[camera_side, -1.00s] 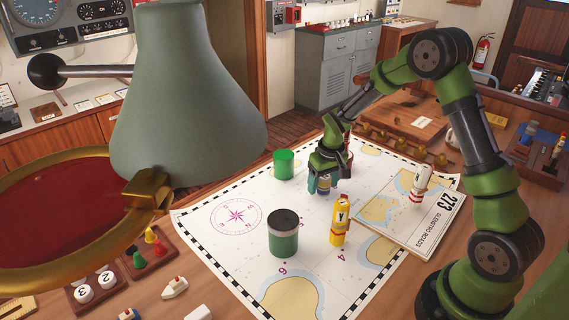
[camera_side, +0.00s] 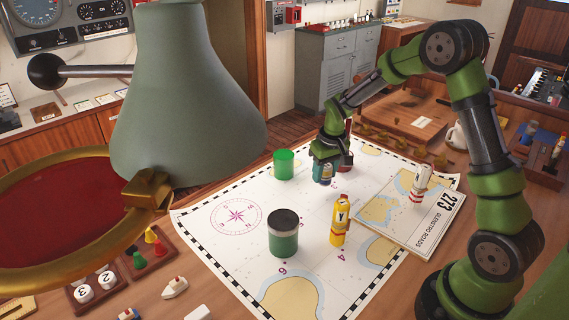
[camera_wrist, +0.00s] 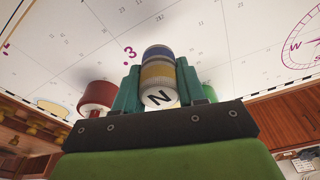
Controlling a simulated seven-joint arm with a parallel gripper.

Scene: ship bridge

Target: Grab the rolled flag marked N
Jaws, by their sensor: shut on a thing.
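The rolled flag marked N (camera_wrist: 158,72) has blue, yellow and white bands and a black N on its white end. In the wrist view it stands between the two teal fingers of my gripper (camera_wrist: 158,85), which are shut on it. In the side view my gripper (camera_side: 323,167) is over the chart's far part, with the flag mostly hidden between the fingers. A white and red rolled flag (camera_side: 418,186) stands on the folded chart at right.
A translucent green cylinder (camera_side: 284,165) stands left of my gripper. A dark red cylinder (camera_side: 347,161) is close on its right. A dark-lidded green canister (camera_side: 283,233) stands in front. A large lamp (camera_side: 185,100) blocks the left side. The chart's middle is mostly clear.

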